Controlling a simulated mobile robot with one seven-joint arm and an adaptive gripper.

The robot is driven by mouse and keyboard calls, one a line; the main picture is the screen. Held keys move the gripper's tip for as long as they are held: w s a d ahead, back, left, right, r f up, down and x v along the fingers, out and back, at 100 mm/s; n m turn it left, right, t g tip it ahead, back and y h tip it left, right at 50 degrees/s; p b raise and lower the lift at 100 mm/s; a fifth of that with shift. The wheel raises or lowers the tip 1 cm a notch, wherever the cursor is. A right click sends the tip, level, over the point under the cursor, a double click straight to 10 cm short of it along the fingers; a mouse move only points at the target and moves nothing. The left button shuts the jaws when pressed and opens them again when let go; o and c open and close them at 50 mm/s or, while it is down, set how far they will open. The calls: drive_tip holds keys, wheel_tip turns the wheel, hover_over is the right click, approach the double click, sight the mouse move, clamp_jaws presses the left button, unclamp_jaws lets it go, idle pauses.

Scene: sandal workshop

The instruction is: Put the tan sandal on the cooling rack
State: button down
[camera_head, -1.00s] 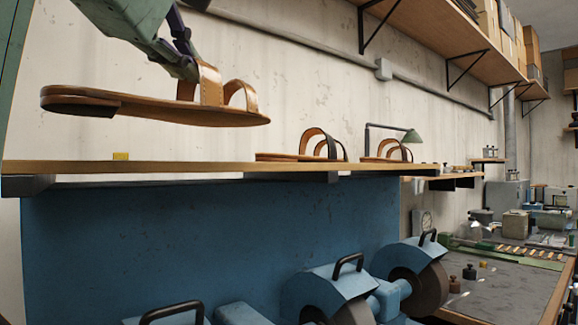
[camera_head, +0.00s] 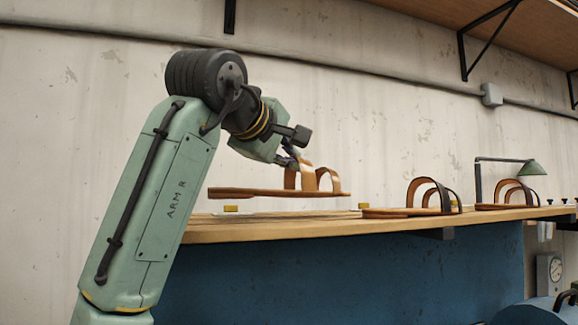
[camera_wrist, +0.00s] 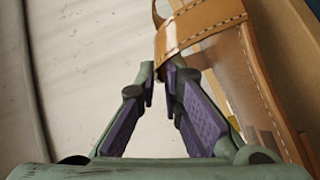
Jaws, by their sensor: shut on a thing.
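The tan sandal (camera_head: 262,193) hangs roughly level, a little above the wooden shelf board (camera_head: 330,227). My gripper (camera_head: 291,161) is shut on one of its straps from above. In the wrist view the purple-padded fingers of my gripper (camera_wrist: 162,78) meet at the edge of the stitched tan strap (camera_wrist: 200,24), and the sole runs down the right side. A thin pale strip (camera_head: 290,214) lies on the board under the sandal. I cannot tell whether it is the cooling rack.
Two similar sandals stand on the board to the right, a nearer one (camera_head: 425,197) and a farther one (camera_head: 512,195). Small yellow blocks (camera_head: 231,209) sit on the board. A green lamp (camera_head: 532,168) stands behind the farther sandal. The wall is close behind.

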sight(288, 176)
drive_tip(key=shift+w, duration=0.25)
drive_tip(key=shift+f+p, duration=0.3)
drive_tip(key=shift+f, duration=1.5)
drive_tip(key=c, duration=1.7)
unclamp_jaws()
drive_tip(key=shift+s, duration=0.1)
drive_tip(key=b+v, duration=0.4)
drive_tip(key=v, duration=0.8)
